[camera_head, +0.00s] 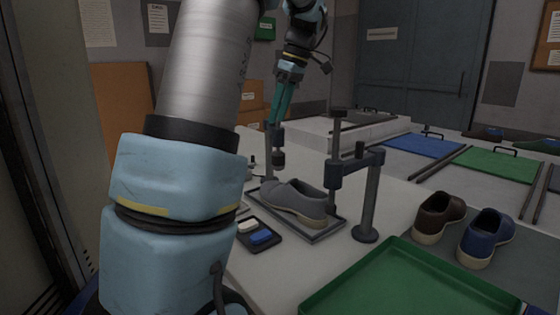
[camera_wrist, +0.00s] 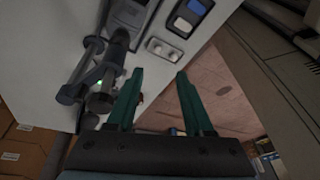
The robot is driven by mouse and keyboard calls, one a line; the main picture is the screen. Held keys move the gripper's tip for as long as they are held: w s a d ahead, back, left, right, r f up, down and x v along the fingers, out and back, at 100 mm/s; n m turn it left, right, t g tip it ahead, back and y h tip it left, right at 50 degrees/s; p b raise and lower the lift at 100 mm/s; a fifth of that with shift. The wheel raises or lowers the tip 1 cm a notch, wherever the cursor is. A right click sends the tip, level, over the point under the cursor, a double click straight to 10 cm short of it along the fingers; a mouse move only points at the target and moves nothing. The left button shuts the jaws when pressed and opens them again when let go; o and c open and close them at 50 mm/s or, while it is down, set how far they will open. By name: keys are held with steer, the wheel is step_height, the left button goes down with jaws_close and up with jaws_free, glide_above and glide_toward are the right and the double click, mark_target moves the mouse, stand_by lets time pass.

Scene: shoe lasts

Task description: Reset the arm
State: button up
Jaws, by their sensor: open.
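My gripper (camera_head: 279,103) hangs in the air in the head view, pointing down, above the far left part of the table. Its two green fingers also show in the wrist view (camera_wrist: 156,85), apart and with nothing between them. Below and behind the fingers in the wrist view are the table edge and the floor. My arm fills the left of the head view and hides part of the table.
A grey shoe (camera_head: 296,200) sits on a tray by a post stand (camera_head: 367,205). A green tray (camera_head: 400,285) lies in front. A brown shoe (camera_head: 438,215) and a blue shoe (camera_head: 485,236) stand right. A dark holder (camera_head: 259,235) has white and blue blocks.

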steer(key=s+a+f+m+h, duration=0.1)
steer(key=s+a+f+m, duration=0.1)
steer(key=s+f+m, duration=0.2)
steer(key=s+a+f+m+h, duration=0.1)
steer(key=s+a+f+m, duration=0.1)
steer(key=s+f+m, duration=0.3)
steer(key=s+a+f+m+t+h, duration=0.1)
steer(key=s+f+m, duration=0.4)
steer(key=s+f, duration=0.5)
steer(key=shift+s+a+f+h, duration=0.15)
steer(key=shift+a+f, duration=0.25)
steer(key=shift+f, duration=0.25)
steer(key=shift+s+a+f+h, duration=0.15)
steer(key=shift+a+f, duration=0.2)
steer(key=shift+f, duration=0.3)
